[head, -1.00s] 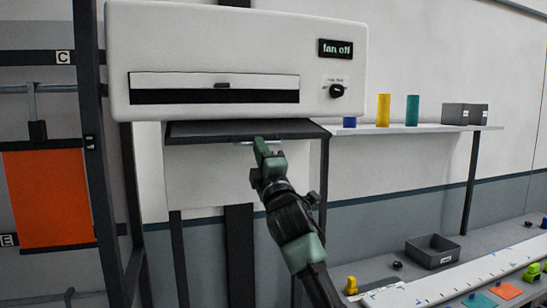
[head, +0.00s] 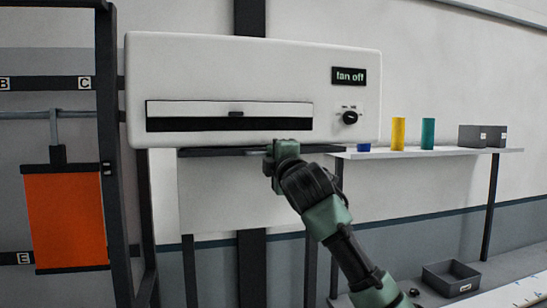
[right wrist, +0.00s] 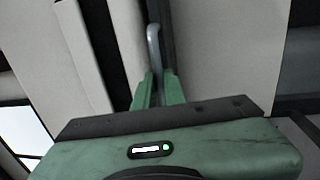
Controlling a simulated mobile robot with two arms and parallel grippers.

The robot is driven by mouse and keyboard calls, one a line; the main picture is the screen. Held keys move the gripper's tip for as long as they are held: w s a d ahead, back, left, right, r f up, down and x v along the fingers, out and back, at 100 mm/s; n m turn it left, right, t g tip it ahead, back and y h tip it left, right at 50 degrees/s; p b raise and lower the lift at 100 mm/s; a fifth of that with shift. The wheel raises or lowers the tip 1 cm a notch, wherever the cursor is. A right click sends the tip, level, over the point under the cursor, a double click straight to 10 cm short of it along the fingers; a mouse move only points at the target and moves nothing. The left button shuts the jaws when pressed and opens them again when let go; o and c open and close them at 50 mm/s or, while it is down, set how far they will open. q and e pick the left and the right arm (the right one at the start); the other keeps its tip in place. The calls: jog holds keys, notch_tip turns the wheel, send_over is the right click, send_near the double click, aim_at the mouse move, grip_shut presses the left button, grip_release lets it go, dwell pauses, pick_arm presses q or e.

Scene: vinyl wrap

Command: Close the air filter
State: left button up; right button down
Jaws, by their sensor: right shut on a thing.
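The air filter unit (head: 255,75) is a large white box on the wall, with a dark slot (head: 230,123) across its front. A thin dark panel (head: 215,152) shows nearly edge-on along the unit's underside. My right gripper (head: 270,156) is at the panel's front edge, below the unit. In the right wrist view its green fingers (right wrist: 158,90) are shut on a light metal handle (right wrist: 153,42). The fingers hide part of the handle, and it cannot be made out in the head view. My left gripper is not in view.
Right of the unit, a shelf (head: 450,153) holds yellow and teal cylinders and grey bins. A dark rack post (head: 113,170) stands at left, beside an orange panel (head: 67,220).

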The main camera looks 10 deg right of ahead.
jog(key=r, duration=0.1)
jog(key=s+r, duration=0.1)
jog(key=shift+d+r+t, duration=0.1)
jog(key=shift+r+t, duration=0.2)
jog(key=shift+r, duration=0.05)
jog(key=c, duration=1.8)
grip_release()
jog(key=shift+w, duration=0.1)
jog(key=shift+o, duration=0.2)
jog(key=shift+f, duration=0.25)
jog(key=s+f+b, duration=0.2)
jog(key=s+b, duration=0.3)
jog(key=s, duration=0.2)
jog(key=shift+f, duration=0.2)
